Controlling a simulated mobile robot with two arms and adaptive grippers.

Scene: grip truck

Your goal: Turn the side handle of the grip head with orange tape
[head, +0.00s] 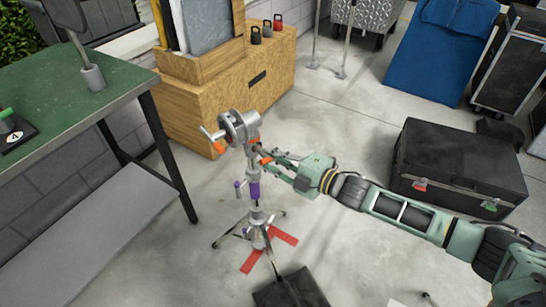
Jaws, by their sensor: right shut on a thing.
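The grip head (238,127) is a grey metal disc clamp on top of an upright stand (257,208). Orange tape (219,147) shows on its handle at the left, and more orange shows just below the head. The stand has purple bands and spread legs on the floor. My right gripper (268,157) reaches in from the right and is shut on the side handle, just right of and below the grip head. The fingers hide most of that handle. My left gripper is not in view.
A green table (70,95) stands at the left, with a lower grey shelf. A wooden cabinet (225,90) is behind the stand. A black case (460,165) sits at the right. Red tape (255,261) and a dark bag (290,289) lie by the stand's legs. Open floor lies between.

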